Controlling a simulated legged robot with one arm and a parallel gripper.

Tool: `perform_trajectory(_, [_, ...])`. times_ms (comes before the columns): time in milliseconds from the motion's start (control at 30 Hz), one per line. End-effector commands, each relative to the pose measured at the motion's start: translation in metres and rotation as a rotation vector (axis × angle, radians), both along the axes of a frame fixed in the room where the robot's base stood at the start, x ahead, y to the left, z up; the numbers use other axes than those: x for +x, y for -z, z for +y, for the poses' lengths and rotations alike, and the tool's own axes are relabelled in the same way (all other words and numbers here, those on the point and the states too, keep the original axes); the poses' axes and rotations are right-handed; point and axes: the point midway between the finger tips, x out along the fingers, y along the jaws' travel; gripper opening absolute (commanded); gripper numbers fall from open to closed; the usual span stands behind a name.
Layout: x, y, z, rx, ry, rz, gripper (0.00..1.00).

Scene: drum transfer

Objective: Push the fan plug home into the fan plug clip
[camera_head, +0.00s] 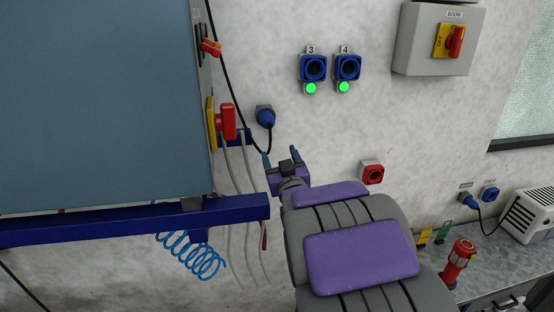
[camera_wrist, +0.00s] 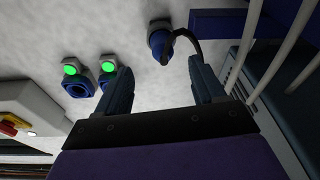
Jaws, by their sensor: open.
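My gripper (camera_head: 281,156) is open and empty, just below the plug in the head view. In the wrist view my gripper (camera_wrist: 162,78) has its fingers spread, with the plug beyond the gap between them.
Blue sockets 3 (camera_head: 314,68) and 4 (camera_head: 347,67) have green lights below. A large blue-grey cabinet (camera_head: 100,100) with a red handle (camera_head: 228,121) stands left. Grey hoses (camera_head: 246,180) hang beside it. A red socket (camera_head: 371,173) is on the right wall.

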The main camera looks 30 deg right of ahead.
Motion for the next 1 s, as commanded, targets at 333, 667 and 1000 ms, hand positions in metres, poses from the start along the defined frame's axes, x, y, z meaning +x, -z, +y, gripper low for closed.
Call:
perform_trajectory(333, [-0.026,0.008,0.006,-0.002,-0.001,-0.005,0.69])
perform_trajectory(667, [-0.038,0.009,0.01,-0.001,-0.001,0.0,0.69])
perform_trajectory(1000, [-0.039,0.008,0.01,-0.001,-0.001,0.001,0.69])
